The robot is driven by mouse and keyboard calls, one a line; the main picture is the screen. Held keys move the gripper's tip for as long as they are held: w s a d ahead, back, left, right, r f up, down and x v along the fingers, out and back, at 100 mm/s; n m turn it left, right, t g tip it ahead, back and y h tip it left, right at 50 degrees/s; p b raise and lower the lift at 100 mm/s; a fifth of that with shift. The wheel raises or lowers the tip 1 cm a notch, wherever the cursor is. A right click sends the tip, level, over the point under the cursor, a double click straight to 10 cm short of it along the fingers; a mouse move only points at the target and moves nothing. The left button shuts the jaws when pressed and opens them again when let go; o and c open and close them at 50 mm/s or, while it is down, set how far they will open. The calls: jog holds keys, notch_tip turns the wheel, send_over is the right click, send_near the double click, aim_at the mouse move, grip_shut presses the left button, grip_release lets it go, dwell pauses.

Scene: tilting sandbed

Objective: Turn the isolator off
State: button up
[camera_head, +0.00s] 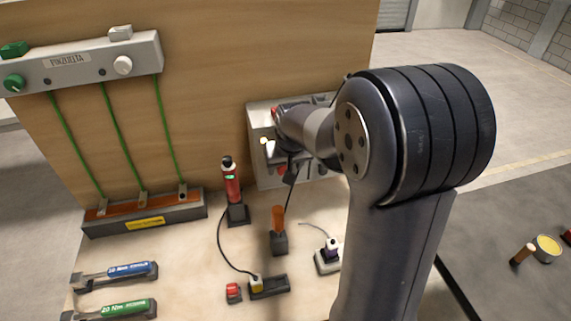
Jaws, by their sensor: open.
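A pale grey box (262,178) is fixed low on the wooden board, with small red parts, dark parts and a pale round part on its front. It looks like the housing of the isolator, but my arm covers much of it. I cannot make out the isolator's handle or its position. My gripper (279,153) is at the front of this box, small and dark and partly hidden by my own wrist. It is open, and I see nothing held in it. I cannot tell whether it touches anything on the box.
A grey bar with knobs (85,67) is at the upper left, with green lines down to a dark block (145,221). A red device (231,183), an orange-handled tool (278,222) and two torque wrenches (126,270) are on the bench.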

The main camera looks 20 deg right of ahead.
jog(key=shift+f, duration=0.1)
jog(key=shift+c, duration=0.2)
jog(key=c, duration=0.9)
jog(key=h+b, duration=0.3)
jog(key=shift+w+a+f+n+b, duration=0.1)
jog(key=shift+a+f+n+b, duration=0.2)
jog(key=shift+a+n, duration=0.1)
jog(key=h+b, duration=0.2)
jog(key=b, duration=0.1)
jog(key=h+b, duration=0.1)
jog(key=shift+a+f+n+h+b, duration=0.25)
jog(key=shift+n+h+b, duration=0.05)
jog(key=h+b, duration=0.1)
jog(key=b, duration=0.1)
jog(key=h+b, duration=0.2)
jog(key=shift+a+f+n+t, duration=0.15)
jog(key=shift+n+t, duration=0.25)
jog(key=shift+a+n+t+h+b, duration=0.1)
jog(key=shift+n+t+h+b, duration=0.3)
jog(key=shift+h+b, duration=1.1)
jog(key=shift+h, duration=0.3)
